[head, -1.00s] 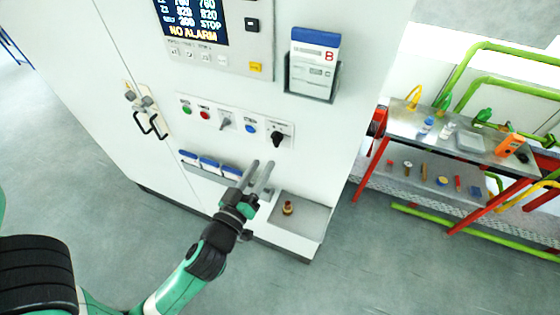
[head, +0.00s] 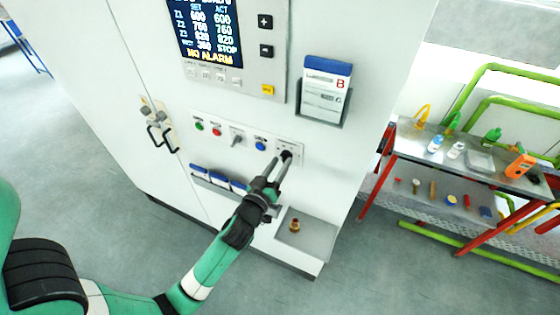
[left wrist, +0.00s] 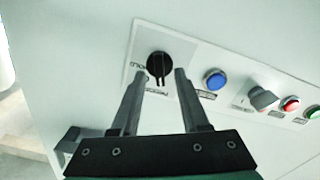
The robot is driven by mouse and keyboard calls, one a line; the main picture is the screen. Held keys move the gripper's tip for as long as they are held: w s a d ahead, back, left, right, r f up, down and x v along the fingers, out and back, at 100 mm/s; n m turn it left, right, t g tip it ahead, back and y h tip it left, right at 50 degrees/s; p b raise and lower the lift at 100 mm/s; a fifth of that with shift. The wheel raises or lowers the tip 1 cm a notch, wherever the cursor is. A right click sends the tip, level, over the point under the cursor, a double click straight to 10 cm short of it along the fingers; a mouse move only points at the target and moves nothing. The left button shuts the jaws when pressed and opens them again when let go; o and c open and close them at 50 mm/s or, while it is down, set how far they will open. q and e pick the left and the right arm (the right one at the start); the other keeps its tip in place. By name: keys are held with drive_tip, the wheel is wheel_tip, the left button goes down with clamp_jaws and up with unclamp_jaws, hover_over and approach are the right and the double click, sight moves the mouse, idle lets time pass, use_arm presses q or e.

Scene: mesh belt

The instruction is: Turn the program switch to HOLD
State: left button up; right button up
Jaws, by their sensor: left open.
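The program switch (head: 287,154) is a black rotary knob on a white plate at the right end of the control row. In the head view my left gripper (head: 278,163) partly covers it. In the left wrist view the switch (left wrist: 160,67) shows clearly, its ridge running roughly up and down the picture. My left gripper (left wrist: 161,84) is open, one finger to each side of the knob's line, tips close to the panel. I cannot tell whether they touch the knob. The labels around it are too small to read surely. My right gripper is not in view.
A blue button (left wrist: 215,79), a grey selector (left wrist: 263,98) and a red button (left wrist: 290,104) sit beside the switch. A card holder (head: 324,92) hangs above it. A tray (head: 318,235) juts out below. A tool bench (head: 470,165) stands at right.

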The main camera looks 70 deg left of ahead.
use_arm(q)
drive_tip(key=shift+w+a, duration=0.15)
drive_tip(key=shift+w, duration=0.05)
clamp_jaws()
drive_tip(key=shift+m, duration=0.4)
drive_tip(key=m, duration=0.3)
drive_tip(key=shift+m, duration=0.3)
drive_tip(key=m, duration=0.4)
drive_tip(key=shift+w+d+m+p, duration=0.1)
drive_tip(key=shift+d+m+p, duration=0.1)
drive_tip(key=shift+m+p, duration=0.15)
drive_tip(key=shift+d+f+m+p, duration=0.1)
drive_tip(key=shift+m+p, duration=0.9)
drive_tip(key=shift+m, duration=3.45)
